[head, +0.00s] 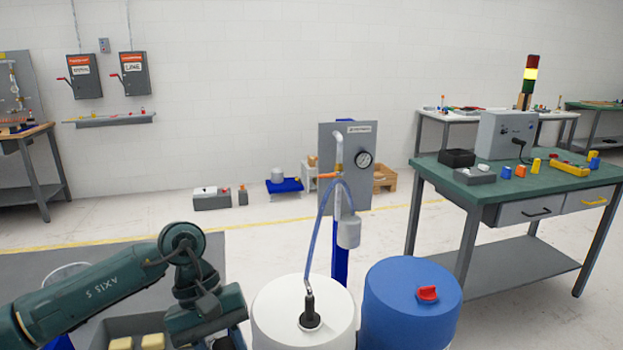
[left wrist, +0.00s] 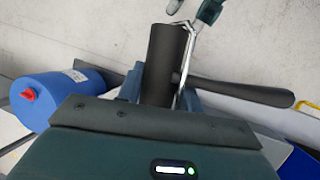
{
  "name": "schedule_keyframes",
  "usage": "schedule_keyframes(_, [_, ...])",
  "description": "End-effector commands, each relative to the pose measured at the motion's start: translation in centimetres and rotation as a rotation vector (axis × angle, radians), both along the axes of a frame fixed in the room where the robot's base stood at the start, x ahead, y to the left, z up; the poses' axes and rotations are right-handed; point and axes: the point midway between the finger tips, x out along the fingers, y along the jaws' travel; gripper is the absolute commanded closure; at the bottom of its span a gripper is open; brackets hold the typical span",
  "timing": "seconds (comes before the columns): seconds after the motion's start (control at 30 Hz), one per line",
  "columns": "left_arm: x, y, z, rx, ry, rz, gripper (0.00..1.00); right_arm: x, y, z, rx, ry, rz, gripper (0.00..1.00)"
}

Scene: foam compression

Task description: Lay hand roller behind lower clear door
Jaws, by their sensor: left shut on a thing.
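My left gripper (left wrist: 160,90) is shut on the hand roller in the left wrist view. The hand roller has a black cylinder (left wrist: 165,55), a bent metal wire frame and a long black handle (left wrist: 240,90) that sticks out to the right. The fingers are on either side of the cylinder, and its lower end is hidden by the gripper body. In the head view my left arm reaches in at the lower left, and the roller cannot be made out there. No clear door is recognisable in either view. My right gripper is not recognisable in either view.
A white drum (head: 277,310) with a hose and a blue drum (head: 400,320) with a red cap stand at front centre. A gauge panel (head: 360,190) rises behind them. A green-topped workbench (head: 450,170) stands right. Yellow blocks (head: 152,341) lie in a grey container beside my left arm.

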Motion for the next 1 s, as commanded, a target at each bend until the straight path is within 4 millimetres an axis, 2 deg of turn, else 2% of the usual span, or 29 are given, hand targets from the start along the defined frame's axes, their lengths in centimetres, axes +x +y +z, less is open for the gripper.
schedule_keyframes(0.03, [-0.8,1.9,-0.5,0.003,0.002,-0.061,0.96,0.0,0.0,0.0,0.0,0.0,0.0,0.58])
schedule_keyframes(0.1, [-1.8,3.8,-0.9,0.002,0.001,-0.143,0.96,0.0,0.0,0.0,0.0,0.0,0.0,0.58])
schedule_keyframes(0.2, [-3.0,5.7,-1.3,0.0,0.0,-0.229,0.96,0.0,0.0,0.0,0.0,0.0,0.0,0.58])
schedule_keyframes(0.3, [-3.6,6.5,-1.5,-0.003,-0.001,-0.275,0.96,0.0,0.0,0.0,0.0,0.0,0.0,0.58])
schedule_keyframes(0.8, [-3.7,6.7,-1.5,-0.003,-0.004,-0.293,0.96,0.0,0.0,0.0,0.0,0.001,0.0,0.58])
schedule_keyframes(1.0, [-3.5,4.6,0.0,-0.006,-0.007,-0.392,0.96,0.0,0.0,0.0,0.0,0.001,0.0,0.58])
